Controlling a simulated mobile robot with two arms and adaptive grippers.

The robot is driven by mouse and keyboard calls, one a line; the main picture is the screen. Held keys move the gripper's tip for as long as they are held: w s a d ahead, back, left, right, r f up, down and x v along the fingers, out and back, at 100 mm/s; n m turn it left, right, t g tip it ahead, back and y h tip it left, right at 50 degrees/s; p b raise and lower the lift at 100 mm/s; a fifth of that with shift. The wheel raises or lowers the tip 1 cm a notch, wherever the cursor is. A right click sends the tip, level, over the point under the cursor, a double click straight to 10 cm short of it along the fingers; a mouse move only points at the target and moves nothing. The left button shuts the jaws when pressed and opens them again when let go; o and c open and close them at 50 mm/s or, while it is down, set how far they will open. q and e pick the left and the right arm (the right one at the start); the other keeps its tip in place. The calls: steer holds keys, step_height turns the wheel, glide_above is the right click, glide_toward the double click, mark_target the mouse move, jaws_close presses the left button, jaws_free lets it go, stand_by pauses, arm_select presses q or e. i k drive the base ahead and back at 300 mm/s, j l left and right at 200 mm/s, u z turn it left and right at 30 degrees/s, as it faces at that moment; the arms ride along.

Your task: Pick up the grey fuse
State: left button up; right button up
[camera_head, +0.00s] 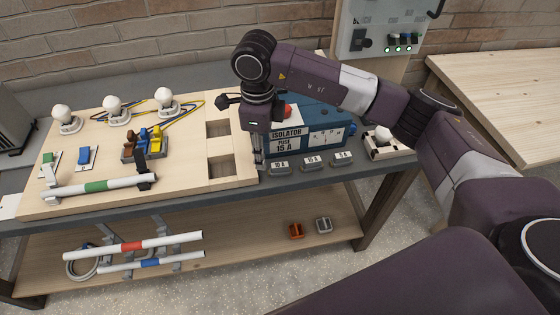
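A small grey block that looks like the grey fuse (323,225) lies on the lower wooden shelf, just right of a similar orange block (296,230). My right gripper (259,160) points down at the left side of the blue isolator box (318,138), above the bench top and well above the lower shelf. Its fingers are small and partly merge with the dark box, so whether they are open is unclear. My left gripper is out of view.
Several labelled grey pieces, including one marked 15 A (313,163), line the bench edge below the isolator. A wooden board (200,180) with bulbs and switches fills the left. A bench leg (385,208) stands right.

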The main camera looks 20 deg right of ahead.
mark_target(312, 164)
steer(key=k+l+u, duration=0.2)
steer(key=l, duration=0.2)
steer(key=k+l+u, duration=0.2)
steer(key=l, duration=0.2)
steer(key=l+u, duration=0.2)
steer(key=l, duration=0.2)
steer(key=k+l+u, duration=0.2)
steer(key=i+l, duration=0.2)
steer(key=l, duration=0.2)
